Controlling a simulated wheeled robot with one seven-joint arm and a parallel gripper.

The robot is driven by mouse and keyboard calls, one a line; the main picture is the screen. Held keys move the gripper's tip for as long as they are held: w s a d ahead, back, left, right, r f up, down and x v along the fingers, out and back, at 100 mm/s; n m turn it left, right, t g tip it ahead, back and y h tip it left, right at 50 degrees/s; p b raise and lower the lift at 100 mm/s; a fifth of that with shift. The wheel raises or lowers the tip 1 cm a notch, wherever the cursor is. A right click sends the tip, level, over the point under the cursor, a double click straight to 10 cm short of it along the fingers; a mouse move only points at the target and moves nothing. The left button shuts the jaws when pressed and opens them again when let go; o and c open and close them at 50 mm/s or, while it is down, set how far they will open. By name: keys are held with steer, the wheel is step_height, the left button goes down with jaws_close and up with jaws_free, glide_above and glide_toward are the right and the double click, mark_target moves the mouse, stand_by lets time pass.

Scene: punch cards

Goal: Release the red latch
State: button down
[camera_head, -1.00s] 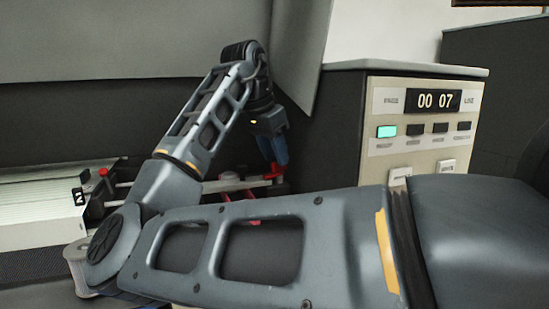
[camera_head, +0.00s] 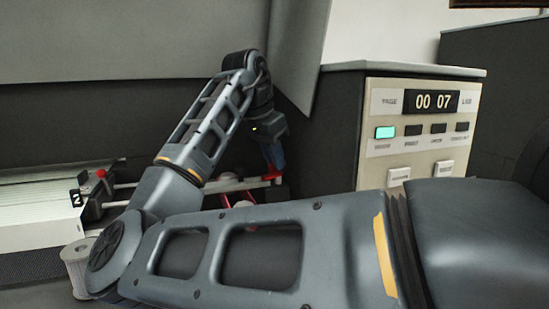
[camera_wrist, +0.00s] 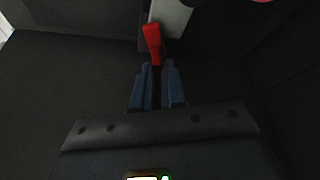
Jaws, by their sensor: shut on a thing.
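The red latch (camera_wrist: 152,38) is a small red lever. In the wrist view its near end sits between the blue fingertips of my gripper (camera_wrist: 156,68), and its far end meets a pale grey piece. My gripper is shut on it. In the head view my gripper (camera_head: 275,156) points down at the right end of a pale rail, and little of the red latch (camera_head: 279,169) shows beneath the fingertips.
A stack of pale cards (camera_head: 38,212) with a black block and red knob (camera_head: 101,173) stands at the left. A control panel (camera_head: 412,150) reading 00 07 stands at the right. My arm hides much of the middle.

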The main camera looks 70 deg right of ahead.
steer(key=shift+r+p, duration=0.1)
steer(key=shift+p, duration=0.25)
steer(key=shift+s+r+n+t+p, duration=0.1)
steer(key=shift+n+t+p, duration=0.2)
steer(key=shift+n+p, duration=0.45)
steer(key=shift+s+r+n+t+h+p, duration=0.1)
steer(key=shift+n+t+h+p, duration=0.25)
steer(key=shift+n+p, duration=0.8)
steer(key=n+t+p, duration=0.1)
steer(key=n+p, duration=0.1)
steer(key=n, duration=0.1)
steer(key=shift+s+p, duration=0.15)
steer(key=shift+p, duration=0.25)
steer(key=shift+n+t+p, duration=0.55)
steer(key=shift+n+p, duration=0.25)
steer(key=shift+n, duration=0.1)
steer(key=shift+f, duration=0.25)
steer(key=c, duration=1.2)
jaws_free()
